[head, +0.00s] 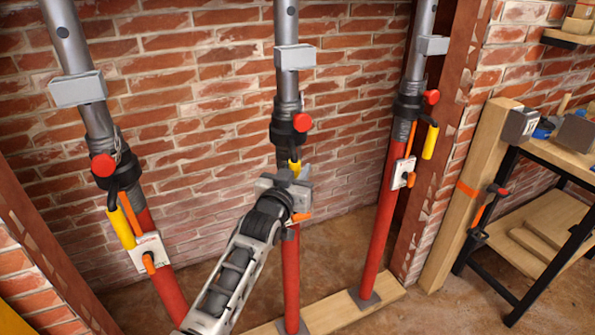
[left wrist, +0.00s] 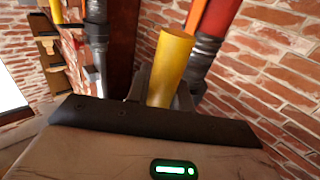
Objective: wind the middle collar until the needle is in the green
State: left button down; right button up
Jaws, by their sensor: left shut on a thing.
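The middle prop has a grey upper tube (head: 288,85), a black collar (head: 287,128) with a red knob (head: 303,122), and a red lower tube (head: 291,275). A yellow handle (head: 294,166) hangs below the collar. My left gripper (head: 292,180) is shut on this handle, in front of the prop. The left wrist view shows the yellow handle (left wrist: 172,62) between the fingers (left wrist: 160,88). My gripper hides most of the area below the collar; only an orange lever (head: 302,217) shows there. No needle or green zone can be made out. My right gripper is not in view.
Similar props stand at left (head: 120,165) and right (head: 390,175), each with a yellow handle and a white plate. A brick wall (head: 190,100) is close behind. A wooden sill (head: 335,312) lies under the props. A workbench (head: 540,155) stands at right.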

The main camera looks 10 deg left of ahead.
pick_arm(q)
jog(key=shift+w+a+r, duration=0.1)
jog(key=shift+a+r, duration=0.1)
jog(key=shift+r, duration=0.15)
jog(key=c, duration=1.5)
grip_release()
jog(key=shift+o, duration=1.3)
jog(key=shift+w+f, duration=0.1)
jog(key=shift+f, duration=0.1)
jog(key=shift+s+f, duration=0.1)
jog(key=shift+s, duration=0.15)
jog(key=s+a, duration=0.3)
jog(key=s, duration=1.2)
jog(key=shift+s, duration=0.15)
